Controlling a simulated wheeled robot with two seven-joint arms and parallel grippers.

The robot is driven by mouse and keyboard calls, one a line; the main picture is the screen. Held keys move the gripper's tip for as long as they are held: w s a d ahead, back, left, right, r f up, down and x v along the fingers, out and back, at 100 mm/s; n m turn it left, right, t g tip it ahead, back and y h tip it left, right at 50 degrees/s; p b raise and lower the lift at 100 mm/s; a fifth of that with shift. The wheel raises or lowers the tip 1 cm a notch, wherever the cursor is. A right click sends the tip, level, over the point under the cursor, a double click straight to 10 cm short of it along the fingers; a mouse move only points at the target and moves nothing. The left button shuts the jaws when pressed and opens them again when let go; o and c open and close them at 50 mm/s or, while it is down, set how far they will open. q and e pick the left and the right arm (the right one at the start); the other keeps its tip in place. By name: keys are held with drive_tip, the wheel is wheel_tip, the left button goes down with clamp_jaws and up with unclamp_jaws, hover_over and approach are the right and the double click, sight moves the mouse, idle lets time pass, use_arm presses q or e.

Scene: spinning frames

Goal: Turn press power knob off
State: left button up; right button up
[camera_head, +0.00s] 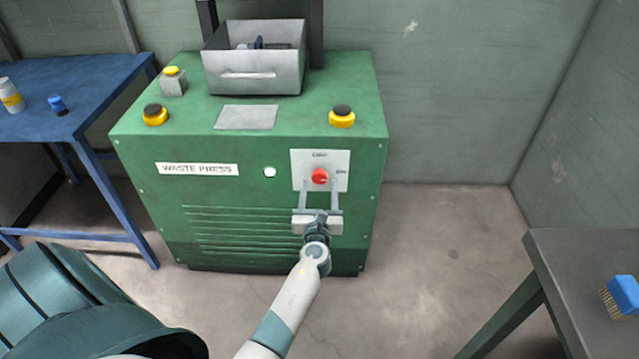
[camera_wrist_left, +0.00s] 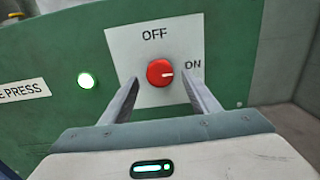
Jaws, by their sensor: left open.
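The red power knob (camera_head: 320,176) sits on a pale plate (camera_head: 299,160) on the front of the green waste press (camera_head: 225,215). In the left wrist view the knob (camera_wrist_left: 160,72) has a white mark pointing right, toward the word ON. The word OFF stands above it. My left gripper (camera_head: 319,186) is open, its fingers pointing at the plate, one on each side of the knob and slightly below it. In the left wrist view the fingers (camera_wrist_left: 160,88) flank the knob with gaps on both sides. My right gripper is not in view.
A lit indicator (camera_wrist_left: 86,80) is left of the plate. On top of the press are a metal drawer box (camera_head: 252,75), two black-and-yellow buttons (camera_head: 155,115) and a yellow button on a grey box (camera_head: 173,82). A blue table (camera_head: 80,85) stands left, a grey table (camera_head: 570,270) right.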

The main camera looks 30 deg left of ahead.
use_arm(q)
drive_tip(key=shift+w+a, duration=0.3)
drive_tip(key=shift+w, duration=0.25)
drive_tip(key=shift+w+a, duration=0.35)
drive_tip(key=shift+w, duration=0.2)
drive_tip(key=c, duration=1.1)
drive_tip(key=shift+o, duration=0.2)
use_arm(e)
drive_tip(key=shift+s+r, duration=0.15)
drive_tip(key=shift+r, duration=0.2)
